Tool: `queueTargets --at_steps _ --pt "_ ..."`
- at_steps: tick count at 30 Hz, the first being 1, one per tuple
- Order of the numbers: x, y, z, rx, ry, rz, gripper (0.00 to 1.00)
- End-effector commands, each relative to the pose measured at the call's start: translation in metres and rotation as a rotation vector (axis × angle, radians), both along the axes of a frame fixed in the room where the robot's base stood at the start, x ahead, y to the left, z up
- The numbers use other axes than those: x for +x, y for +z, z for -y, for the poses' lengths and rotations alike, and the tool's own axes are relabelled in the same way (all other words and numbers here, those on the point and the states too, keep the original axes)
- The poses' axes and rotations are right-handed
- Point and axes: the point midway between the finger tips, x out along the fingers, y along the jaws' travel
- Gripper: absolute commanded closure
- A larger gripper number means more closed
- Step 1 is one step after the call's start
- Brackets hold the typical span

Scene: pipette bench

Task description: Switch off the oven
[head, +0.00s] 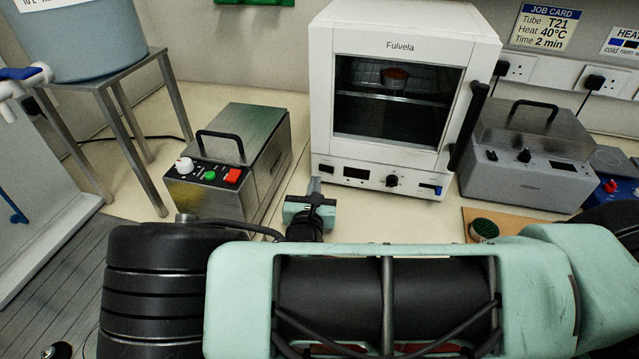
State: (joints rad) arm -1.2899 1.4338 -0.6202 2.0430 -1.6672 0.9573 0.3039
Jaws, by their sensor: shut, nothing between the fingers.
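The white oven (322,90), marked Fulvela, stands on the bench at the upper middle. Its glass door is closed, and a red-topped container (394,77) sits on a rack inside. The switch's position is too small to tell. My gripper (314,185) is shut and empty, just in front of the oven's lower left corner, below and left of the black switch. I cannot tell whether it touches the oven.
A metal box (265,150) with a white knob, green button and red switch stands left of my gripper. A grey lidded bath (530,150) stands right of the oven. A dark green round object (484,229) sits on a brown board. A blue-grey tank (90,45) stands at far left.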

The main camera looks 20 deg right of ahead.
Motion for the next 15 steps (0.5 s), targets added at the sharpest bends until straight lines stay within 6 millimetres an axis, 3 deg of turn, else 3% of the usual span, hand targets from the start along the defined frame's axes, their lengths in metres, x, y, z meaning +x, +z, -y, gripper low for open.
queueTargets --at_steps 15 --pt "-0.065 -0.003 -0.06 0.003 0.001 -0.003 1.0"
